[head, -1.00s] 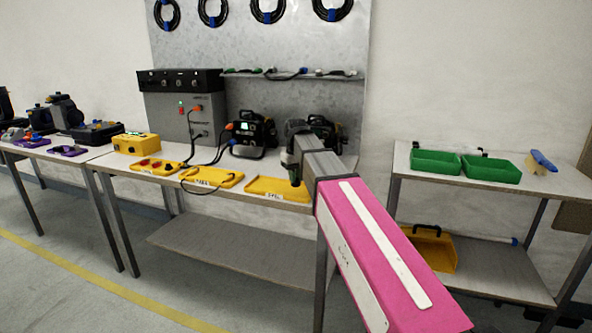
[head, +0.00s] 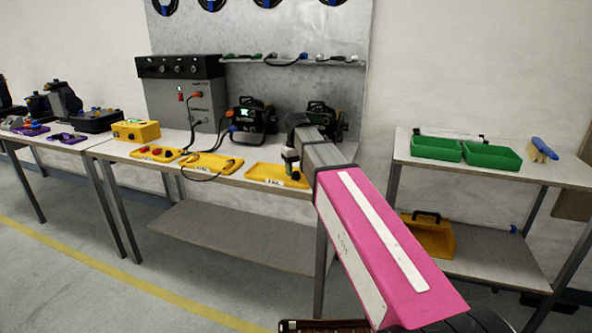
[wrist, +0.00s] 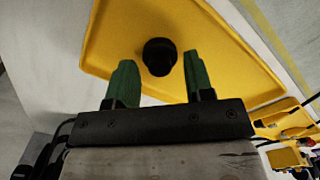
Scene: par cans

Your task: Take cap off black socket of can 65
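My gripper (head: 291,165) points down over the yellow tray (head: 262,175) at the bench's right end. In the wrist view its two green fingers (wrist: 160,82) are spread apart. A small round black piece, seemingly a cap (wrist: 159,56), shows between and beyond the fingertips, with gaps on both sides. It appears to stand on the yellow tray (wrist: 215,50). Two black par cans stand behind on the bench: one with a lit green display (head: 253,118), one at the right (head: 324,116), partly behind my arm. I cannot read which is can 65, nor see a black socket clearly.
More yellow trays (head: 215,162) and a yellow box (head: 136,130) lie along the bench's front. Cables run from the grey power unit (head: 190,104) to the left can. A shelf table with green bins (head: 437,148) stands at the right, beyond a gap.

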